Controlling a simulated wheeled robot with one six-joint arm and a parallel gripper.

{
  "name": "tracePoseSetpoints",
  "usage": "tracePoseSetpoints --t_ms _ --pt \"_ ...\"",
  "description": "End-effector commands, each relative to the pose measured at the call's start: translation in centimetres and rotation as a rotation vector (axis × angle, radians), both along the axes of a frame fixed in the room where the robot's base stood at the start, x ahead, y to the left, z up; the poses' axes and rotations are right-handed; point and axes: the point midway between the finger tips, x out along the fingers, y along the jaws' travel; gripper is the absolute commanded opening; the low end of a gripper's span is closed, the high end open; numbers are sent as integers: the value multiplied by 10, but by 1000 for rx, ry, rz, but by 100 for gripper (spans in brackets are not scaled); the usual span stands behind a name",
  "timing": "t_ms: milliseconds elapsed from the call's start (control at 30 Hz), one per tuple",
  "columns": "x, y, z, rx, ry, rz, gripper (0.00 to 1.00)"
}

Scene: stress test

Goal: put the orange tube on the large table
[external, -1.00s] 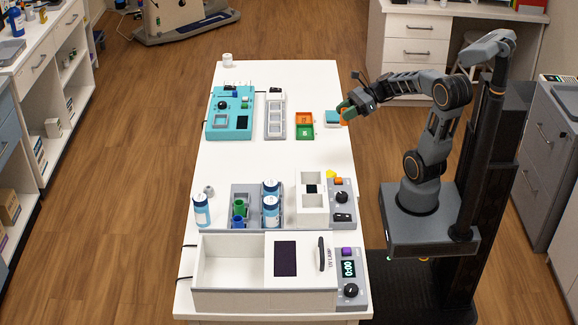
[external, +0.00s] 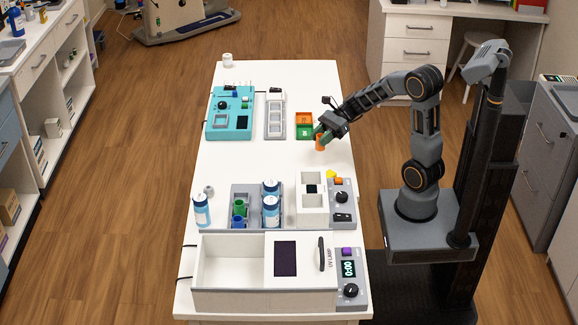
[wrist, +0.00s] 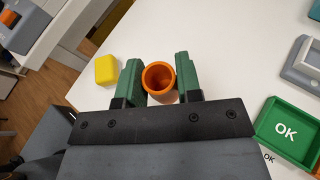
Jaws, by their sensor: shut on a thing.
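The orange tube (external: 320,142) is upright between the fingers of my gripper (external: 322,134), over the right part of the large white table (external: 225,160). In the wrist view the tube (wrist: 159,78) shows its open round top, with a green finger on each side of it. My gripper (wrist: 160,82) is shut on the tube. I cannot tell whether the tube's bottom touches the table or is a little above it.
A green tray marked OK (external: 304,132) and an orange tray (external: 304,118) lie just behind the tube. A yellow piece (wrist: 107,69) and a white box (external: 312,205) are nearer the camera. The table's middle is clear.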

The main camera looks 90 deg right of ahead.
Motion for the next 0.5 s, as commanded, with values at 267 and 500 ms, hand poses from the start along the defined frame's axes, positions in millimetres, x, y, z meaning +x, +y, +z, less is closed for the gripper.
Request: tracePoseSetpoints --t_ms 267,500 --pt "11 -4 -14 0 -2 -1 10" --pt "16 -6 -36 2 2 -1 10"
